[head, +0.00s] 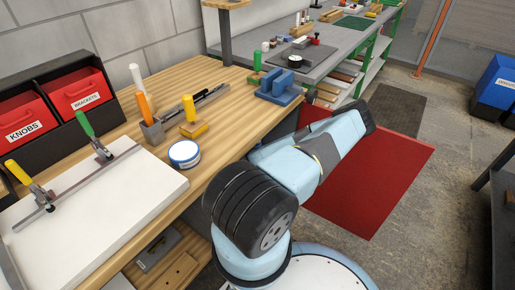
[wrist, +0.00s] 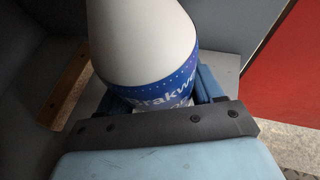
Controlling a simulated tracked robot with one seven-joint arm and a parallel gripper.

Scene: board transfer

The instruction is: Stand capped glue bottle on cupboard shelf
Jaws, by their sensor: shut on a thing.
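A white bottle with a blue label (wrist: 145,45) fills the middle of the wrist view. Part of the label's lettering reads "Brakw". My gripper (wrist: 163,95) is shut on the bottle, with a blue finger at each side of the label. The bottle's top runs out of the picture, so its cap is not seen, and its base is hidden behind my gripper. In the head view my arm reaches right over the red mat. My gripper and the bottle are hidden there. I cannot tell which grey surface near the bottle is the cupboard shelf.
In the wrist view a brown wooden strip (wrist: 66,85) lies left on grey surfaces, and the red mat (wrist: 287,75) is at right. In the head view a wooden bench (head: 235,105) holds tools and a blue-rimmed tin (head: 184,153). A grey bench (head: 335,60) stands beyond.

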